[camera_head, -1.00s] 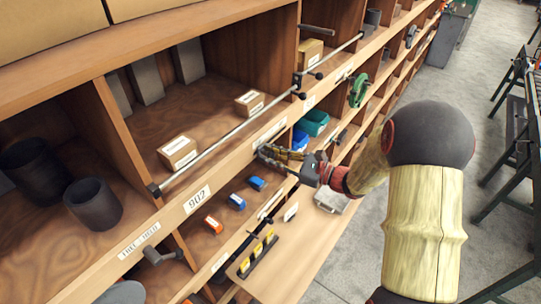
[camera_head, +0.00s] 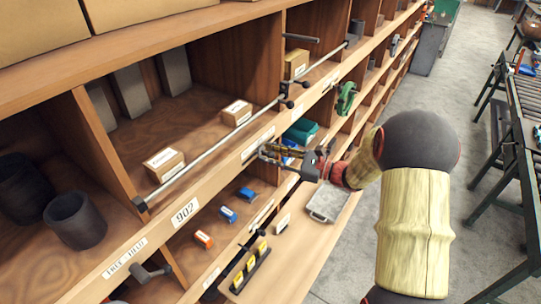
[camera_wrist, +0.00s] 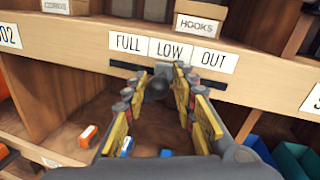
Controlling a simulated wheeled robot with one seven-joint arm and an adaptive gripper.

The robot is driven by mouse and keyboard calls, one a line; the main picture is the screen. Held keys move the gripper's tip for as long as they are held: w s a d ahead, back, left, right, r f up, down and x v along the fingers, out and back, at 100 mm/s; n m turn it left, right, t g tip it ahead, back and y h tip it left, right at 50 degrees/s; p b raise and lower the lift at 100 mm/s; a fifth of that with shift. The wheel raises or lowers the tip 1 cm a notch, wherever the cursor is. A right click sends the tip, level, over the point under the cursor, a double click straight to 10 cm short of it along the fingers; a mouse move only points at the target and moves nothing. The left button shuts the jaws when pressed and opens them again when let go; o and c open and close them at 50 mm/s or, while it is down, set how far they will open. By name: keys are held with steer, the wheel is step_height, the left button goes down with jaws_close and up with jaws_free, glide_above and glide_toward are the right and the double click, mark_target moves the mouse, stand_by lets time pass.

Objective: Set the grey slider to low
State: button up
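The grey slider (camera_wrist: 157,88) is a round dark grey knob on a dark horizontal slot (camera_wrist: 207,81) in the shelf's front edge. Above the slot are the labels FULL (camera_wrist: 129,43), LOW (camera_wrist: 170,51) and OUT (camera_wrist: 213,60). In the wrist view the knob sits below the left part of LOW, near its border with FULL. My gripper (camera_wrist: 160,76) is open, its yellow-padded fingers on either side of the knob. I cannot tell if either finger touches it. In the head view my gripper (camera_head: 264,151) is at the shelf edge and hides the knob.
Below the shelf edge is a compartment with small orange and blue boxes (camera_head: 228,214). Teal bins (camera_head: 301,131) stand to its right. A metal rail (camera_head: 215,151) runs along the shelf above. A rack with yellow pieces (camera_head: 246,269) and a grey tray (camera_head: 326,203) lie on the lower ledge.

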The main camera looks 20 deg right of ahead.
steer(key=shift+o, duration=1.1)
steer(key=v, duration=1.2)
